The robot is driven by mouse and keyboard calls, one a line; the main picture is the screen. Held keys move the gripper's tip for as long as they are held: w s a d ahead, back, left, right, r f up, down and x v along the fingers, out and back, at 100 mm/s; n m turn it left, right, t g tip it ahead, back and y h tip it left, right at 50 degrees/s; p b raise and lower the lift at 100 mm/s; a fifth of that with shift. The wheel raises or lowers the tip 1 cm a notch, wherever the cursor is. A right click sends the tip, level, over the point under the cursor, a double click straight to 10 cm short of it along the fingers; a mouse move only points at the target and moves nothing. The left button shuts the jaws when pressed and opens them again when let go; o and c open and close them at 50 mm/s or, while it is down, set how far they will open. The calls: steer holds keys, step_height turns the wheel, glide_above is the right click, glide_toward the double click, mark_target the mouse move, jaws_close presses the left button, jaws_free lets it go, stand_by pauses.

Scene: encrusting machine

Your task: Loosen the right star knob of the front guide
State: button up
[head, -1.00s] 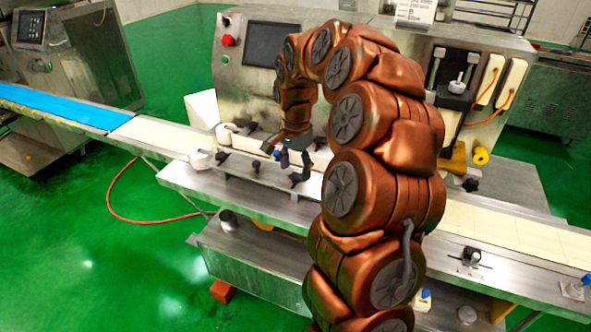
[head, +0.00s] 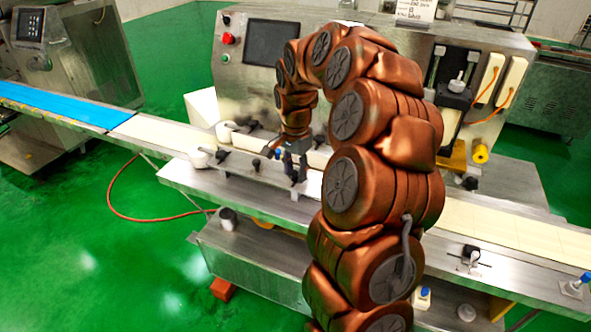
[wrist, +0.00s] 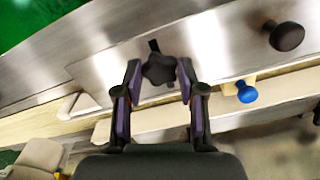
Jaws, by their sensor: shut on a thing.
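The right star knob (wrist: 159,69) is dark with rounded lobes and shows between my fingertips in the wrist view. My gripper (wrist: 159,80) is shut on it, with one purple-lined finger on each side. In the head view my gripper (head: 296,172) points down over the front edge of the conveyor and mostly hides this knob. The front guide's pale bar (wrist: 240,117) runs beside the knob in the wrist view. Another dark knob (head: 256,164) of the front guide stands to the left in the head view. Whether the held knob is turned cannot be told.
A blue knob (wrist: 246,92) and a round black knob (wrist: 286,36) stand right of my gripper in the wrist view. Bare steel plate lies in front.

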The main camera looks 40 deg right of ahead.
steer(key=shift+f+n, duration=0.1)
steer(key=shift+n, duration=0.2)
steer(key=n+b, duration=0.2)
steer(key=n, duration=0.1)
steer(key=shift+n, duration=0.4)
steer(key=n+b, duration=0.1)
steer(key=n, duration=1)
steer(key=shift+n, duration=0.3)
steer(key=n, duration=0.4)
steer(key=shift+n, duration=0.3)
steer(key=o, duration=1.1)
steer(key=shift+o, duration=0.2)
steer(key=shift+r, duration=0.2)
